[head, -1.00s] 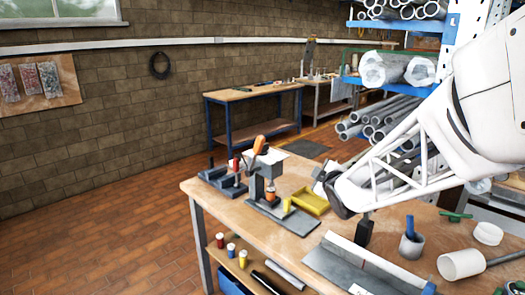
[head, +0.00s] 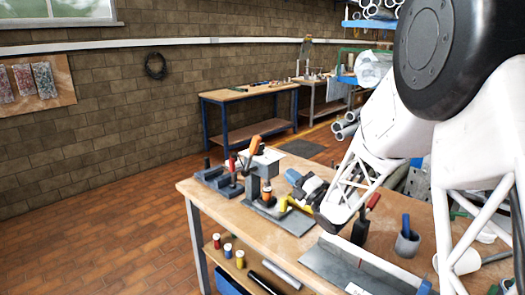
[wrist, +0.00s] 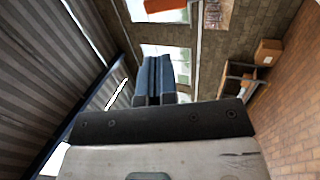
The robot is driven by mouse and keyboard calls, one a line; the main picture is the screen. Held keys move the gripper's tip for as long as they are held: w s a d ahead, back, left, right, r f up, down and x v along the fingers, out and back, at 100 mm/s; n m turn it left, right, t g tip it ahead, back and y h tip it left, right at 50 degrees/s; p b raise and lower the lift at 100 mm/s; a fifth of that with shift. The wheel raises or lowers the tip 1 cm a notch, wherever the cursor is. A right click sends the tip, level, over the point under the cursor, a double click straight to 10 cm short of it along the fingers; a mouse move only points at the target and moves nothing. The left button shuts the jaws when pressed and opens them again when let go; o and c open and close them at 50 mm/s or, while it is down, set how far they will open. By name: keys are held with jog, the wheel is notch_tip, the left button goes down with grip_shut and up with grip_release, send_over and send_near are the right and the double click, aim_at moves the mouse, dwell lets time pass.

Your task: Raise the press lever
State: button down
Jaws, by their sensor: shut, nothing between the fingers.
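The press (head: 266,186) stands on a grey base on the wooden bench. Its lever has an orange grip (head: 254,144) that points up and slightly tilted above the press head. My gripper (head: 293,177) is to the right of the press and below the height of the grip, apart from it. In the wrist view my gripper's two blue-grey fingers (wrist: 154,80) are together with nothing between them. An orange piece (wrist: 166,4) shows at the top edge there, beyond the fingertips; it looks like the lever grip. My wrist hides part of the bench behind the press.
A red-handled clamp (head: 232,166) stands just left of the press. A red-handled tool (head: 372,203), a grey cup (head: 407,242) and a grey angled plate (head: 345,265) are at the right. The wooden bench (head: 215,204) is bare at its front left.

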aim_at(258, 144)
dwell(0.4)
jog(key=x, duration=1.4)
jog(key=shift+a+r, duration=0.1)
jog(key=shift+r, duration=0.1)
dwell(0.3)
jog(key=shift+w+a+r+g+h, duration=0.5)
jog(key=shift+w+a+r, duration=0.1)
jog(key=shift+w, duration=0.05)
jog(key=shift+w+a+r+g+h, duration=0.3)
jog(key=shift+w+a+g+h, duration=0.2)
jog(key=shift+w+a, duration=0.1)
jog(key=shift+w+a+r+g+h, duration=0.3)
jog(key=shift+w+a+g+h, duration=0.2)
jog(key=shift+w+a, duration=0.05)
jog(key=shift+w+a+r+g+h, duration=0.1)
jog(key=shift+w+a+g+h, duration=0.3)
jog(key=shift+w+a, duration=0.2)
jog(key=shift+x, duration=0.8)
jog(key=shift+w+r, duration=0.1)
jog(key=shift+r, duration=0.15)
